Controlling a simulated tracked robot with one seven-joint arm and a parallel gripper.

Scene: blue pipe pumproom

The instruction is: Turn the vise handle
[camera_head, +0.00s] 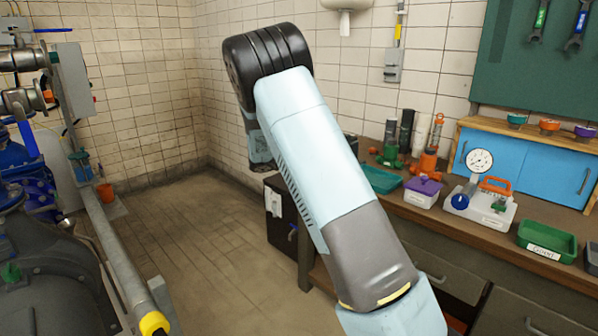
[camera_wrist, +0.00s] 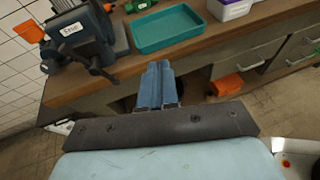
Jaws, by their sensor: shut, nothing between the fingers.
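A dark grey vise (camera_wrist: 92,35) with a white label stands on the workbench at the upper left of the wrist view. Its dark handle (camera_wrist: 92,63) sticks out in front of the body, near the bench edge. My gripper (camera_wrist: 158,68) shows in the wrist view with its blue fingers together and nothing between them. The fingers are to the right of the handle and a little lower in the picture, apart from it. In the head view my raised arm hides the gripper and most of the vise area.
The workbench (camera_head: 455,235) runs along the right wall. A teal tray (camera_wrist: 172,28) lies right of the vise, with a purple-lidded box (camera_head: 424,188) and a gauge unit (camera_head: 480,195) farther right. Pipes (camera_head: 115,250) stand at left. The floor between is clear.

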